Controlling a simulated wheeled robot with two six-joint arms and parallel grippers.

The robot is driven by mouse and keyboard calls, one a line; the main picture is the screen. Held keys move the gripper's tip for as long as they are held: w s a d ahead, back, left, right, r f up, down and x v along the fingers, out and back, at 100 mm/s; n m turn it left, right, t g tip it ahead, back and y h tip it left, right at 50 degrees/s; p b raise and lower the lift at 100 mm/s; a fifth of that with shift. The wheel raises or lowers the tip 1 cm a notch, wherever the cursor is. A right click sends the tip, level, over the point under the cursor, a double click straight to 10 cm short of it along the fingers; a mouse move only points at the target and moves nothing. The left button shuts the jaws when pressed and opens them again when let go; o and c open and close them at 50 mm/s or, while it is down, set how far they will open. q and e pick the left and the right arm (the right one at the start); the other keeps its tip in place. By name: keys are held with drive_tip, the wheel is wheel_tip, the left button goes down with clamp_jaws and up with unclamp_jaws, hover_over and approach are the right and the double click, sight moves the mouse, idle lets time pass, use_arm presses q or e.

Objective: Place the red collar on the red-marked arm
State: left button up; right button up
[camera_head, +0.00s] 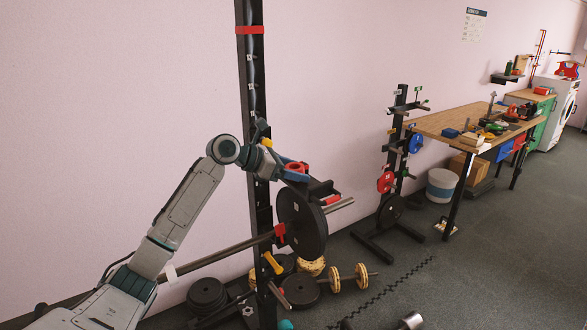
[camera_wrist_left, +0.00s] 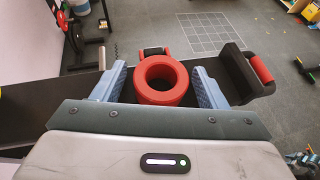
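The red collar (camera_wrist_left: 161,80) is a thick ring between the two blue fingers of my left gripper (camera_wrist_left: 161,87) in the left wrist view. In the head view the collar (camera_head: 297,166) shows beside the blue fingers of my left gripper (camera_head: 296,175), in front of the black rack post. A plate tree (camera_head: 397,120) with coloured marks and plates stands behind; I cannot tell which arm is red-marked. My right gripper is not in view.
A black plate (camera_head: 302,222) on a barbell hangs just below my gripper. A black rack part with a red end (camera_wrist_left: 261,69) is close to the right finger. Yellow dumbbells (camera_head: 347,278) and plates lie on the floor. A workbench (camera_head: 455,122) stands at the right.

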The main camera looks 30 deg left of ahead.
use_arm(q)
drive_tip(key=shift+r, duration=0.1)
drive_tip(key=shift+r+b, duration=0.2)
drive_tip(key=shift+b, duration=0.1)
drive_tip(key=shift+a+r, duration=0.25)
drive_tip(key=shift+r, duration=0.05)
drive_tip(key=b+v, duration=0.5)
drive_tip(key=v, duration=0.6)
drive_tip(key=shift+s+r, duration=0.25)
drive_tip(key=shift+a, duration=0.1)
